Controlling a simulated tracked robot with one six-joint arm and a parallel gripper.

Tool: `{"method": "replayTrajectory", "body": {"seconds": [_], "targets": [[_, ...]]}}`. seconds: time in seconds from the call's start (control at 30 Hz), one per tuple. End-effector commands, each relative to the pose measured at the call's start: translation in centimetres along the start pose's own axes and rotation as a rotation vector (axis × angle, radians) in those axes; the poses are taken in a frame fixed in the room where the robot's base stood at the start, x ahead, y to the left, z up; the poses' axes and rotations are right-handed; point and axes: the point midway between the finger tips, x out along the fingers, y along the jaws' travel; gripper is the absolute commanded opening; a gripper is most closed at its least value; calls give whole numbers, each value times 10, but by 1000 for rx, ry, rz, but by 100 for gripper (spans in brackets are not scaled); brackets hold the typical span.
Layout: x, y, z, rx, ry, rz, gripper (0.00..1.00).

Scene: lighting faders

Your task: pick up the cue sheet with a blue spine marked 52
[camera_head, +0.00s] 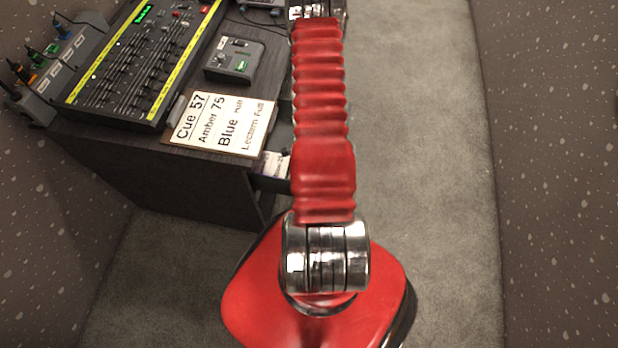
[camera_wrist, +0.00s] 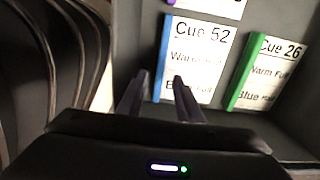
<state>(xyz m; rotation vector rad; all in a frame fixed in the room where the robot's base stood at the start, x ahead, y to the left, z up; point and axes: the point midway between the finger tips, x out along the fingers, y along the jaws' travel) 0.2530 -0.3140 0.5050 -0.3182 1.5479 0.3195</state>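The cue sheet marked Cue 52 (camera_wrist: 207,60), white with a blue spine on its left edge, stands in a dark compartment in the wrist view. Its lower lines are partly covered by a finger of mine. My gripper (camera_wrist: 160,76) is open, with its two dark fingers apart. In the picture the blue spine lies between the fingertips; I cannot tell whether they touch it. In the head view my gripper is out of sight and the blue spine cannot be made out.
A green-spined sheet marked Cue 26 (camera_wrist: 268,75) stands to the right. A purple-edged sheet (camera_wrist: 215,6) is above. In the head view, a cue board (camera_head: 220,125) and fader console (camera_head: 140,65) lie on the dark desk (camera_head: 185,185). Carpet (camera_head: 420,150) is clear on the right.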

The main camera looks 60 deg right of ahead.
Motion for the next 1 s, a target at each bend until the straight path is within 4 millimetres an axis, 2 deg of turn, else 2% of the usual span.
{"method": "replayTrajectory", "body": {"seconds": [0.33,0.97,1.0], "targets": [[34,1,2,0,1,1,33],[37,0,2,0,0,-1,33],[37,0,2,0,0,-1,30]]}}
